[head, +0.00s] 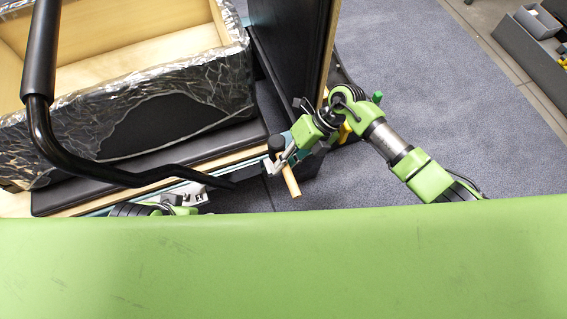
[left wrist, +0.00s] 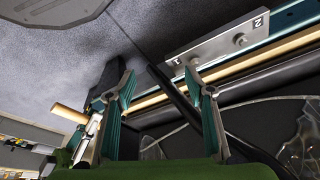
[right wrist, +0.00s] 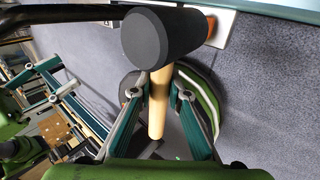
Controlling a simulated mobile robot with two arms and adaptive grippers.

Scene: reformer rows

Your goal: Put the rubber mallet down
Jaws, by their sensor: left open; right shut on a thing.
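The rubber mallet has a black head (head: 277,143) and a pale wooden handle (head: 290,181). My right gripper (head: 284,161) is shut on the handle, just below the head, and holds it beside the reformer's edge. In the right wrist view, the head (right wrist: 160,38) is large and close, with the handle (right wrist: 157,110) between the two fingers (right wrist: 158,93). My left gripper (head: 195,197) is low near the reformer rail, partly hidden by the green surface. The left wrist view shows its fingers (left wrist: 155,75) apart with nothing held between them.
A wooden box (head: 130,85) wrapped in torn foil sits on the black reformer carriage (head: 150,165). A black curved bar (head: 75,160) crosses at left. A green padded surface (head: 300,260) fills the front. A numbered metal plate (left wrist: 222,36) is on the rail. Carpet (head: 420,80) is open at right.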

